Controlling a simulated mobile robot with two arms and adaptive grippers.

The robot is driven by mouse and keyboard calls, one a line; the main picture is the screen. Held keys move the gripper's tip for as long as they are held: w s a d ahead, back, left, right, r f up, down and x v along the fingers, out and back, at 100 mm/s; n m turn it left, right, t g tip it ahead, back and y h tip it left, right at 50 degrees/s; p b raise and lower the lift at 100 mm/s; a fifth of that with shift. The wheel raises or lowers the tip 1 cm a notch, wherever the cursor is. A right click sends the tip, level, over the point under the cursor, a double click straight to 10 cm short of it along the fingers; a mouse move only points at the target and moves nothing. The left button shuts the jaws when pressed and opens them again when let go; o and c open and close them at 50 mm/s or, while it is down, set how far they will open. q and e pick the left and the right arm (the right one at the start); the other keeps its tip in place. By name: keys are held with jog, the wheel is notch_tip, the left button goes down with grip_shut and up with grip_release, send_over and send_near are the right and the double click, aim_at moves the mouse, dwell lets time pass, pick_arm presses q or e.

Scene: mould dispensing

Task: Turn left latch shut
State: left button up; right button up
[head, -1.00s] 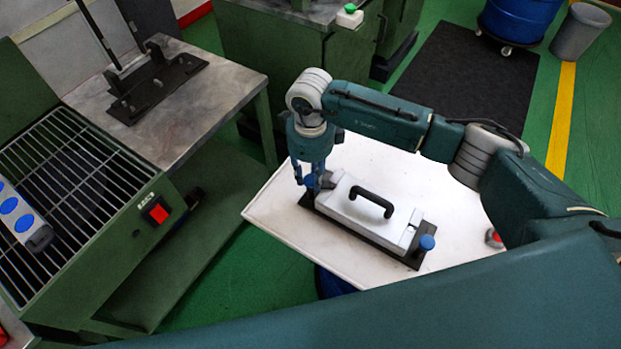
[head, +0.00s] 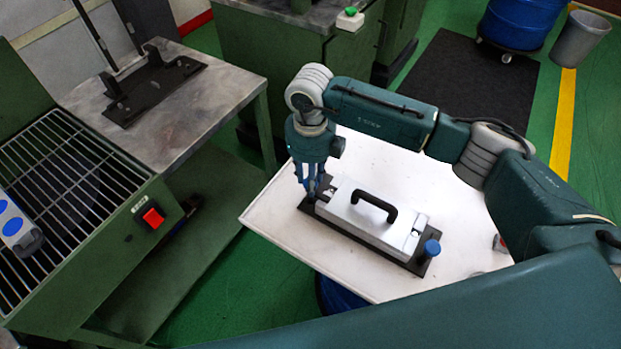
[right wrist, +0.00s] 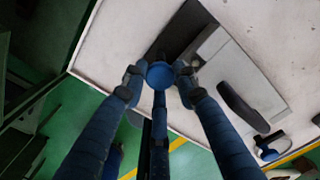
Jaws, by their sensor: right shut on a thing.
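The white mould (head: 362,222) with a black arched handle (head: 375,206) lies on a dark base plate (head: 425,266) on the white table. My right gripper (head: 312,192) points down at the mould's left end. In the right wrist view its fingers (right wrist: 160,78) are shut around the round blue knob (right wrist: 160,74) of the left latch. The latch arm is mostly hidden by the fingers in the head view. The right latch's blue knob (head: 432,247) stands free at the other end. My left gripper is not in view.
The white table (head: 275,216) has bare room around the mould. A small red-and-grey item (head: 499,243) is near its right edge. A green grill station with a red switch (head: 153,216) and a metal-topped bench (head: 205,105) stand to the left.

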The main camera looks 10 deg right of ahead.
jog(key=shift+w+r, duration=0.1)
jog(key=shift+w, duration=0.05)
jog(key=o, duration=1.1)
jog(key=shift+o, duration=0.2)
notch_tip(320, 180, up, 12)
